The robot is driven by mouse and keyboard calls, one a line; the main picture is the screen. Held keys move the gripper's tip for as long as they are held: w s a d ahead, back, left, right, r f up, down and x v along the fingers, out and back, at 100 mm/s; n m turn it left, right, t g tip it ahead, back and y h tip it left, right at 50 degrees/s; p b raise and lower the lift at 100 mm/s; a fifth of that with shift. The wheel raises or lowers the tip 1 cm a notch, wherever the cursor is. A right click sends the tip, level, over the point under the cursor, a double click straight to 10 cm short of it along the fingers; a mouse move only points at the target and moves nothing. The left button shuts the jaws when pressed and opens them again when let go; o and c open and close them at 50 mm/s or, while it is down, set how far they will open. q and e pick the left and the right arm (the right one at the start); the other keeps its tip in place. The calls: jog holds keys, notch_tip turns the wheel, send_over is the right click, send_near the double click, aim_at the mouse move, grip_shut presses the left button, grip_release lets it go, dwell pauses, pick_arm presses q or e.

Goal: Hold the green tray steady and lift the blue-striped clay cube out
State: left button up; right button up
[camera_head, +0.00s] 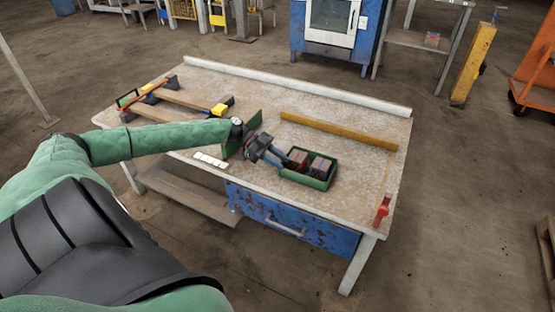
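The green tray (309,182) sits on the workbench, right of centre. Two small block-like things lie in it. The right one (319,167) shows blue and is likely the blue-striped clay cube; the left one (298,158) looks reddish-brown. My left gripper (283,163) reaches in from the left, with its fingers at the tray's left side. It is too small to tell whether the fingers touch the tray wall or are closed on it. My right gripper is not in view.
The workbench (350,195) carries a green upright plate (243,135), a wooden strip (338,130) behind the tray, and clamped bars (178,97) at the back left. White pieces (211,160) lie near the front edge. A red clamp (382,210) is at the right edge. Bench right of the tray is clear.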

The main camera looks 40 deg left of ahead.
pick_arm(q)
jog(key=shift+x, duration=3.6)
